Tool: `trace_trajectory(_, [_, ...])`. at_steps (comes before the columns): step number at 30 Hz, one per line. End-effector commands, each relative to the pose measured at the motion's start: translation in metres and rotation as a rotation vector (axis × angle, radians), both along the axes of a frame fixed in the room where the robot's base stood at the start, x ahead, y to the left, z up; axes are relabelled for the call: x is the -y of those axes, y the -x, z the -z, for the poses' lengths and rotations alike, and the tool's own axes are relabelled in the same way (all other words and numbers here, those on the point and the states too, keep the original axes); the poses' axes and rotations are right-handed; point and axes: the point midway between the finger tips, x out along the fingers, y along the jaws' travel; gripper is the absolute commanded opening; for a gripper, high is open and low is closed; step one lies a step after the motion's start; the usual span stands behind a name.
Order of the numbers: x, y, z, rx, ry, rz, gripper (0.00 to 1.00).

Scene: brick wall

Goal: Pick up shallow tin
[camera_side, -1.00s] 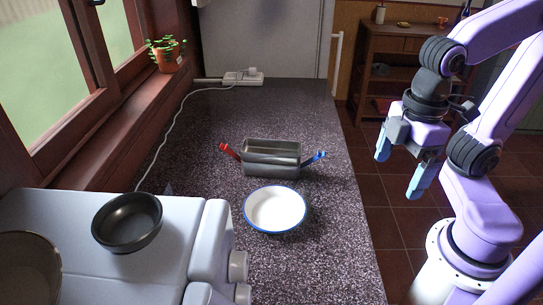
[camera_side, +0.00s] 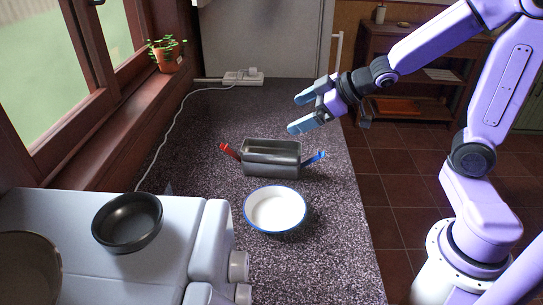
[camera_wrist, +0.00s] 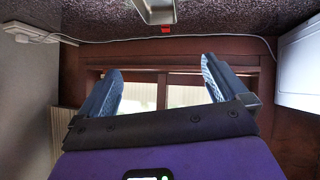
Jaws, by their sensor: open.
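A grey metal rectangular tin (camera_side: 272,168) stands on the speckled counter, with a red piece (camera_side: 230,151) at its left end and a blue piece (camera_side: 314,158) at its right. A shallow round white dish with a blue rim (camera_side: 276,209) sits just in front of it. Which of the two is the task's shallow tin I cannot tell for sure. My gripper (camera_side: 300,112) is open and empty, above and behind the grey tin, its fingers pointing left. In the wrist view my gripper (camera_wrist: 160,68) has its fingers apart, and part of the grey tin (camera_wrist: 152,10) shows at the top edge.
A dark bowl (camera_side: 127,222) sits on a white appliance (camera_side: 168,262) at the front left. A white cable (camera_side: 165,137) runs along the counter's left side to a socket block (camera_side: 243,78). A potted plant (camera_side: 166,58) stands on the windowsill. The counter's right part is clear.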

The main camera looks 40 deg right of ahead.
Motion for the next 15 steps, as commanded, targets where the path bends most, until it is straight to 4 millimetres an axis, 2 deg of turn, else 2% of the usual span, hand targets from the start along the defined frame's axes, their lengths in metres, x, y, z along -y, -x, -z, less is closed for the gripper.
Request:
trace_trajectory(1, [0.007, -0.007, 0.002, 0.017, -0.035, -0.001, 1.0])
trace_trajectory(6, [0.018, -0.017, 0.0, 0.067, -0.154, -0.04, 1.0])
trace_trajectory(14, [0.031, -0.016, -0.004, 0.093, -0.313, -0.095, 1.0])
trace_trajectory(15, [0.03, -0.015, 0.001, 0.09, -0.326, -0.102, 1.0])
